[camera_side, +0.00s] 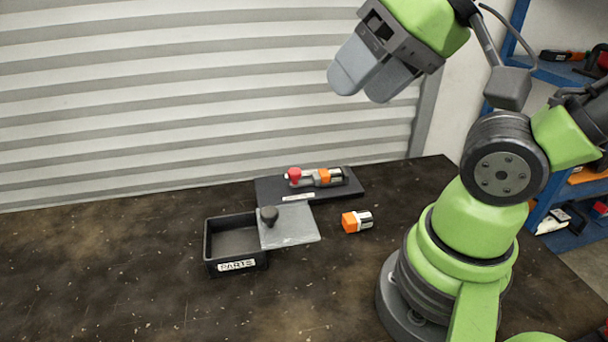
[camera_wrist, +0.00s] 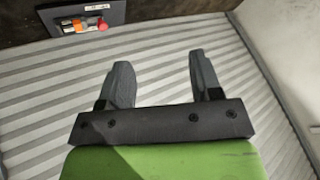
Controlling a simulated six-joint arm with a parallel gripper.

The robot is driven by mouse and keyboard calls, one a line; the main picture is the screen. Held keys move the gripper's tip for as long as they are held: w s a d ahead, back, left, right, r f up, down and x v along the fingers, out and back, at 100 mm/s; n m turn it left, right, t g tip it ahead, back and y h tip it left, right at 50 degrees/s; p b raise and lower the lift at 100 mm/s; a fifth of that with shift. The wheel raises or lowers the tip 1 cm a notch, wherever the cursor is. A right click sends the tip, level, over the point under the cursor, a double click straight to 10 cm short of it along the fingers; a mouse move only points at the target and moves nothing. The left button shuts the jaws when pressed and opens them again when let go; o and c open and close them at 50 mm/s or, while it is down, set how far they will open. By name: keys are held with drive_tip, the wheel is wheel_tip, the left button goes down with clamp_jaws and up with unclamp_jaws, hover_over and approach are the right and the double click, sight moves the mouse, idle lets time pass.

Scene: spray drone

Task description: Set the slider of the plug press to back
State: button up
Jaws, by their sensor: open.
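The plug press is a dark base plate (camera_side: 268,188) at the back of the table, with a grey body and a white label. Its slider has a red knob (camera_side: 294,174) at the left end. An orange and white plug (camera_side: 325,176) sits in line to the right of the knob. In the wrist view the red knob (camera_wrist: 102,26) shows at the upper left. My gripper (camera_side: 362,90) is open and empty, high above the table and well clear of the press. Its fingers (camera_wrist: 159,60) also show apart in the wrist view. I cannot read any position mark for the slider.
A loose orange and white plug (camera_side: 357,221) lies right of the lid. A ribbed wall (camera_side: 150,100) rises behind the table.

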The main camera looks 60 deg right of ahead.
drive_tip(key=shift+w, duration=0.1)
drive_tip(key=n+g+h, duration=0.2)
drive_tip(key=n+g, duration=0.1)
drive_tip(key=g, duration=0.4)
hover_over(294, 170)
wheel_tip(294, 170, down, 17)
wheel_tip(294, 170, down, 10)
drive_tip(key=shift+r, duration=0.1)
drive_tip(key=shift+c, duration=0.2)
